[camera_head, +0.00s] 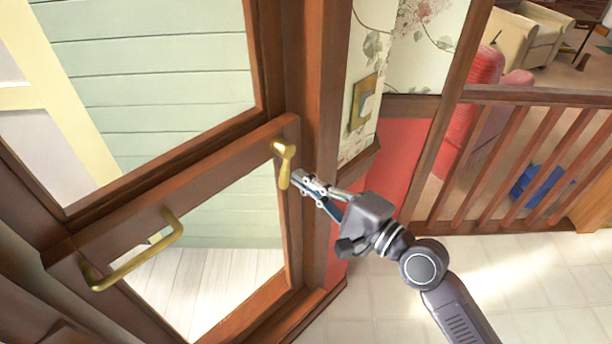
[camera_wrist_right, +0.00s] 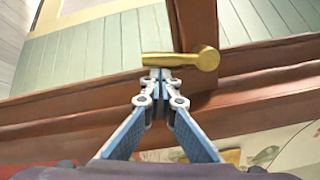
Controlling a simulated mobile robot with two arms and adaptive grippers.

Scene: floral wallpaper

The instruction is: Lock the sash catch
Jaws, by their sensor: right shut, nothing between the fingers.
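The sash catch is a small brass lever (camera_head: 283,163) on the upper right of the wooden door or window frame. In the head view its round pivot is at the top and its arm hangs down. In the right wrist view the brass catch (camera_wrist_right: 178,59) lies across the picture, with its round pivot at the right. My right gripper (camera_head: 297,178) is shut and empty, its fingertips close beside the lower end of the catch's arm. In the right wrist view the fingertips (camera_wrist_right: 159,75) are right at the catch's arm; I cannot tell whether they touch. My left gripper is not in view.
A brass pull handle (camera_head: 135,262) sits on the same frame at the lower left. A brass wall plate (camera_head: 363,102) is on the floral wallpaper to the right. A wooden railing (camera_head: 530,150) stands further right. The tiled floor (camera_head: 540,290) at lower right is clear.

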